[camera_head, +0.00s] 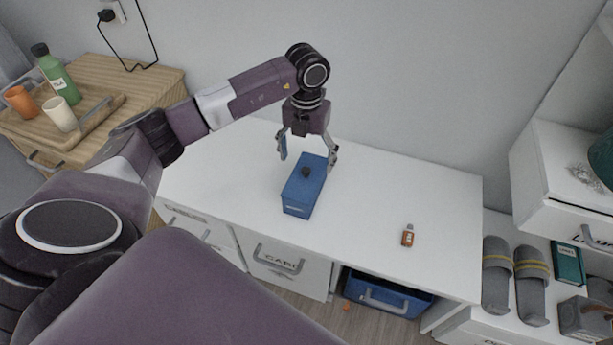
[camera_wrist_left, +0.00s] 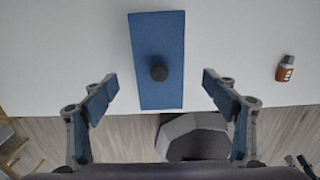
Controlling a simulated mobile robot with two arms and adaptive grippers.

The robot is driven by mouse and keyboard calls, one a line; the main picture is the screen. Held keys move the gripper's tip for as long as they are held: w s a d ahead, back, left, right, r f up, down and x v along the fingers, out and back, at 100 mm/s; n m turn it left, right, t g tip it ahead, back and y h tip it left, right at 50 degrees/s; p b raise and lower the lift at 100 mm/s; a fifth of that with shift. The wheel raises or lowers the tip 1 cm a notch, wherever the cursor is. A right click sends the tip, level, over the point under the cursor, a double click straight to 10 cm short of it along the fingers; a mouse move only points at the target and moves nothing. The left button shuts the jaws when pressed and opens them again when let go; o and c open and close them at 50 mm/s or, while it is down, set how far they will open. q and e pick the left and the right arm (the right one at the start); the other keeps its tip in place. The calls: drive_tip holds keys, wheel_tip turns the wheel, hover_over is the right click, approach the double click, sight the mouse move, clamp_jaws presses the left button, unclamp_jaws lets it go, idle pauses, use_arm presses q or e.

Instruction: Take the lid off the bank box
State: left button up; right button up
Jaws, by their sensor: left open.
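The bank box (camera_head: 301,196) is a blue oblong box on the white desk. Its blue lid (camera_head: 306,167) is on and carries a dark round knob (camera_head: 305,172). In the left wrist view the lid (camera_wrist_left: 158,40) fills the upper middle, with the knob (camera_wrist_left: 159,73) on it. My left gripper (camera_head: 307,154) is open and empty, pointing down at the far end of the box. In the wrist view its two fingers (camera_wrist_left: 157,92) stand apart on either side of the box, without visible contact. My right gripper is not in view.
A small brown bottle (camera_head: 407,236) stands on the desk (camera_head: 370,190) to the right. A blue bin (camera_head: 385,297) sits below the desktop. Grey slippers (camera_head: 514,275) lie at the right. A wooden cabinet with a tray (camera_head: 88,117) is at the left. The desktop around the box is clear.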

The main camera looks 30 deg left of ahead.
sight(305, 171)
use_arm(q)
drive_tip(key=f, duration=0.4)
drive_tip(key=shift+s+b, duration=0.2)
drive_tip(key=shift+b, duration=0.15)
drive_tip(key=shift+c, duration=0.3)
drive_tip(key=shift+s, duration=0.1)
clamp_jaws()
